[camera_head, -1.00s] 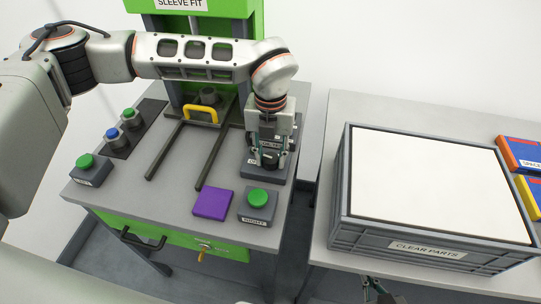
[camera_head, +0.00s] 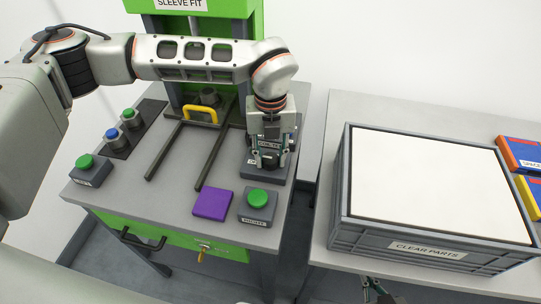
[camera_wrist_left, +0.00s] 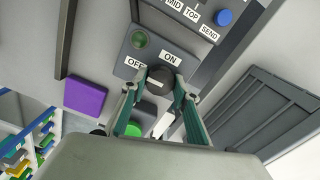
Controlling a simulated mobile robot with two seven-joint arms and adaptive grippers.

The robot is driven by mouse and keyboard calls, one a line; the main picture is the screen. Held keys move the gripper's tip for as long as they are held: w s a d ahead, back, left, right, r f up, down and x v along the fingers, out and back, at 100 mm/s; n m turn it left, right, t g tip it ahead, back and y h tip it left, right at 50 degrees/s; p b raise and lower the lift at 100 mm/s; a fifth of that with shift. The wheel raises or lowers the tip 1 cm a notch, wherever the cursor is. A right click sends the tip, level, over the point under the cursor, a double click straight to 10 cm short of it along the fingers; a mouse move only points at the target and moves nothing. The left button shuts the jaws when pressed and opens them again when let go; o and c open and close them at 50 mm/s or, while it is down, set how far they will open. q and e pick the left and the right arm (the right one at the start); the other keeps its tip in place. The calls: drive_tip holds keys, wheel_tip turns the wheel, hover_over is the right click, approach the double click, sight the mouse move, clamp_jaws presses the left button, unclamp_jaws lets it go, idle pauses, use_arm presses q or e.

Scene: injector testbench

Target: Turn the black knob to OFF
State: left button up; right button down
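The black knob (camera_wrist_left: 160,76) sits on a grey control box (camera_wrist_left: 124,66), below the OFF and ON labels in the left wrist view. My left gripper (camera_wrist_left: 161,82) has one finger on each side of the knob, with the fingertips apparently against it. In the head view, the left gripper (camera_head: 270,158) points down over the box, and the knob (camera_head: 270,159) shows dark between its fingers. The knob's exact pointing direction is hard to tell. My right gripper (camera_head: 376,291) is only partly visible at the bottom edge.
A purple pad (camera_head: 212,203) and a green button box (camera_head: 258,206) lie in front of the control box. Rails and a yellow handle (camera_head: 201,113) stand to the left. A crate labelled CLEAR PARTS (camera_head: 425,257) is on the right table.

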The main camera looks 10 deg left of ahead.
sight(270, 158)
use_arm(q)
drive_tip(key=o, duration=0.3)
drive_tip(key=shift+o, duration=0.2)
drive_tip(key=shift+r, duration=0.1)
wheel_tip(270, 158, up, 12)
idle(0.7)
